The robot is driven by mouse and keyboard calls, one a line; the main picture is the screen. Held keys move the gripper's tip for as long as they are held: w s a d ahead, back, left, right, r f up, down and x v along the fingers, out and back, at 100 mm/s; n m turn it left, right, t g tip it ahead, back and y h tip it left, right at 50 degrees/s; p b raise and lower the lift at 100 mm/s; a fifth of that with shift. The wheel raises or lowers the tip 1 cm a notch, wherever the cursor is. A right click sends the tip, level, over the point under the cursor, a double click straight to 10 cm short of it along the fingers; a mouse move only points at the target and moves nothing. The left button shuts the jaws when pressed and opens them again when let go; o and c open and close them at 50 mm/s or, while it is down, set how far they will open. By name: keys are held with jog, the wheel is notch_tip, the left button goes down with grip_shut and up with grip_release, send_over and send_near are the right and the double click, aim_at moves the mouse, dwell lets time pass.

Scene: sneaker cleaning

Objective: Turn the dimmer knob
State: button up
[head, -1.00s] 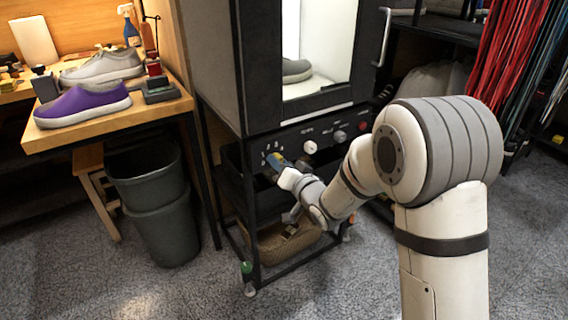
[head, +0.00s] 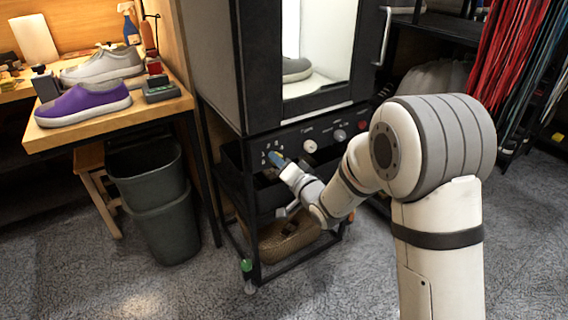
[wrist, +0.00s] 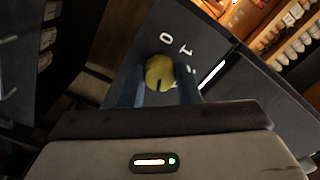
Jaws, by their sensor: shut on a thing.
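The dimmer knob (wrist: 160,72) is round and yellow, with a dark notch in its lower edge. It sits on a dark panel with white digits around it in the wrist view. My gripper (wrist: 160,88) has one blue finger on each side of the knob and is shut on it. In the head view, my gripper (head: 278,160) is at the left end of the cabinet's control panel (head: 346,123), and its fingers hide the knob there.
A cream knob (head: 310,146), a grey knob (head: 340,135) and a red button (head: 362,125) are farther right on the panel. A lit cabinet window (head: 320,50) is above. A bench (head: 110,122) with shoes stands left, with a dark bin (head: 165,215) below it.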

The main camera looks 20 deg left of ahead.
jog(key=o, duration=1)
jog(key=shift+a, duration=0.1)
jog(key=p+v, duration=0.1)
jog(key=v, duration=0.7)
jog(key=shift+p, duration=0.3)
